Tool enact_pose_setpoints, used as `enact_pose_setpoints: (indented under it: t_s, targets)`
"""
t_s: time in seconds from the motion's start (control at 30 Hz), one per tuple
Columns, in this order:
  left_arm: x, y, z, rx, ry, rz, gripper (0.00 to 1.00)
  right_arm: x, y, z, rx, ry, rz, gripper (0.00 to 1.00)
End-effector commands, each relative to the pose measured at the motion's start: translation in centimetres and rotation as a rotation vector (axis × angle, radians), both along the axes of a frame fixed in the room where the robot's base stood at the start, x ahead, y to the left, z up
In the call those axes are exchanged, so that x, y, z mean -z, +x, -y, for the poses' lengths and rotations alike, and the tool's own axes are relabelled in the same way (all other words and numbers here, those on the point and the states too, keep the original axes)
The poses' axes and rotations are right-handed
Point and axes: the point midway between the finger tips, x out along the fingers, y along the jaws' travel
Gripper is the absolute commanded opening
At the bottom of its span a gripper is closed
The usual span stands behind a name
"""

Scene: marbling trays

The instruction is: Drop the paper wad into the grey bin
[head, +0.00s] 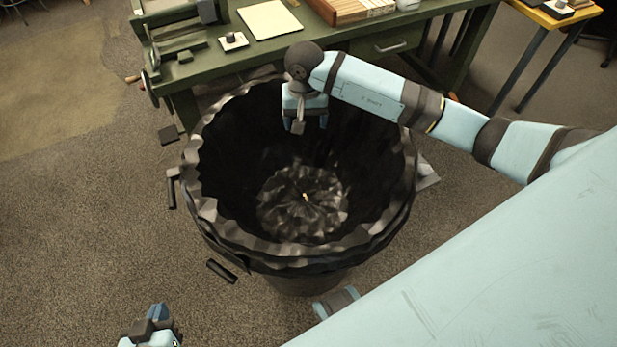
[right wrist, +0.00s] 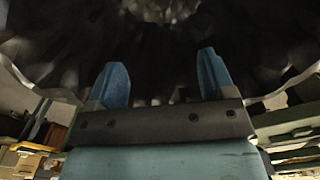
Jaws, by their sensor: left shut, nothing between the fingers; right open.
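The grey bin (head: 300,283) stands on the floor in the middle of the head view, lined with a crumpled dark bag. My right gripper (head: 306,122) hangs fingers down over the far part of the bin's mouth. In the right wrist view my right gripper (right wrist: 165,78) is open, with nothing between its fingers and the dark liner (right wrist: 60,45) beyond. A small pale speck (head: 306,198) lies on the liner's bottom; it is too small to tell whether it is the paper wad. My left gripper (head: 152,328) is shut and empty at the lower left, outside the bin.
A green workbench (head: 215,70) stands behind the bin, with a pale sheet (head: 269,19) and a wooden rack (head: 350,8) on it. A yellow-topped table (head: 545,14) is at the upper right. The carpet (head: 90,200) left of the bin is mostly clear.

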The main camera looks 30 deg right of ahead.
Motion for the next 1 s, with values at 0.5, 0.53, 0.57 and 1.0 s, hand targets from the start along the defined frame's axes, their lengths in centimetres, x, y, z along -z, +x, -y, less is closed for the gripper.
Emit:
enact_pose_setpoints:
  t_s: [0.5, 0.53, 0.57, 1.0]
  targets:
    - [-0.3, 0.0, -0.1, -0.003, 0.002, -0.005, 0.00, -7.2, 0.0, 0.0, 0.000, -0.001, 0.000, 0.76]
    - [-0.3, 0.0, -0.1, -0.003, 0.002, -0.005, 0.00, -7.3, 0.0, 0.0, 0.000, -0.001, 0.000, 0.76]
    - [-0.3, 0.0, -0.1, -0.003, 0.002, -0.005, 0.00, -7.3, 0.0, 0.0, 0.000, 0.000, -0.001, 0.76]
    - [-0.3, 0.0, -0.1, -0.004, 0.002, -0.005, 0.00, -7.3, 0.0, 0.0, 0.000, 0.000, -0.001, 0.76]
